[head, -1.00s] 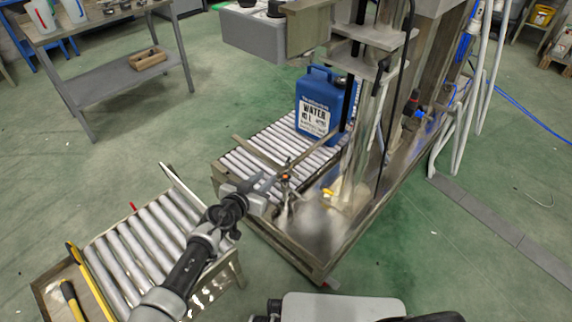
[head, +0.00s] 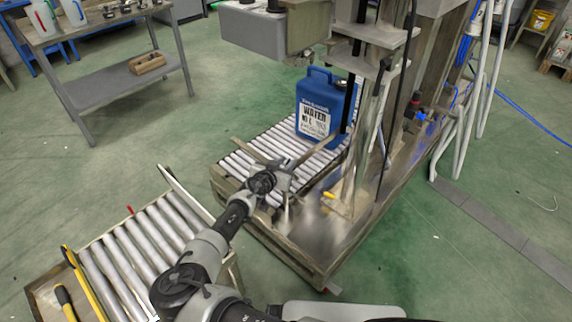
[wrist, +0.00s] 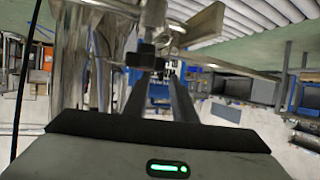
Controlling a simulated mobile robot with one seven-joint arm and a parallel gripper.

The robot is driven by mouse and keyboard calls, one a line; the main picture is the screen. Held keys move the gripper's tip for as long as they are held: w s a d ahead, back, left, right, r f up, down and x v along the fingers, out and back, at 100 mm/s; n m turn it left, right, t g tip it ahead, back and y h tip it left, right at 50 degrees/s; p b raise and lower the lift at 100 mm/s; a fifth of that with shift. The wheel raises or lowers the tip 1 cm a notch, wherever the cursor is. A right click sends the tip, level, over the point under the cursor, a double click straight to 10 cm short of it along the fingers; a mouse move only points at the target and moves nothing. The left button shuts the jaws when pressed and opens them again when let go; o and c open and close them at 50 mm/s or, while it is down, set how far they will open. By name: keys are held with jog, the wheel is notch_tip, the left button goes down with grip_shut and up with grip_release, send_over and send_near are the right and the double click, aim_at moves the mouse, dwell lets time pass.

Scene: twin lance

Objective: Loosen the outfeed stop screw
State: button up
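The outfeed stop is a metal bar across the roller conveyor (head: 240,160) in the head view. A dark knob (wrist: 145,57), which looks like its stop screw, shows in the wrist view just beyond my fingertips, slightly left of the gap. My gripper (wrist: 161,80) has two dark fingers apart with a clear gap between them; I see nothing held. Whether the left fingertip touches the knob I cannot tell. In the head view my wrist covers the screw area and the fingers are mostly hidden. A blue water jug (head: 325,108) stands upright on the rollers behind the bar.
A shiny metal column (wrist: 90,60) stands close on the left in the wrist view. The machine's steel deck (head: 320,235) lies right of the rollers. A second roller conveyor (head: 150,240) is at lower left. A grey workbench (head: 125,75) stands back left, with open green floor between.

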jog(key=shift+w, duration=0.1)
grip_shut()
jog(key=shift+d+r+p, duration=0.1)
jog(key=shift+r+p, duration=0.1)
jog(key=shift+p, duration=0.45)
